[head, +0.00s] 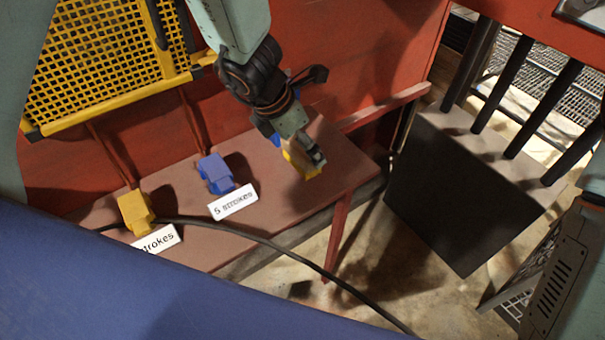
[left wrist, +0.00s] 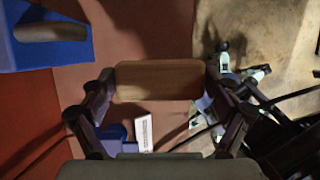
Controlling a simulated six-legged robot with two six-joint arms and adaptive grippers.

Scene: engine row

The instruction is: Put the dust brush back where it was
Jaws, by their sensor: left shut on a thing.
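The dust brush (left wrist: 160,80) shows in the left wrist view as a wooden block between the fingers of my left gripper (left wrist: 158,92). Its bristles are hidden there. In the head view my left gripper (head: 312,160) points down at the right part of the reddish-brown shelf (head: 345,170), with a yellowish part of the brush (head: 298,163) beside its fingers. I cannot tell whether the brush touches the shelf. A blue thing (head: 276,139) with a grip slot is close by, mostly hidden behind the gripper; it shows larger in the left wrist view (left wrist: 60,48). My right gripper is not in view.
On the shelf stand a blue block (head: 215,173) by a "5 strokes" label (head: 233,203) and a yellow block (head: 135,210) by another label (head: 155,240). A black cable (head: 275,243) crosses in front. A dark box with black posts (head: 460,195) stands at right.

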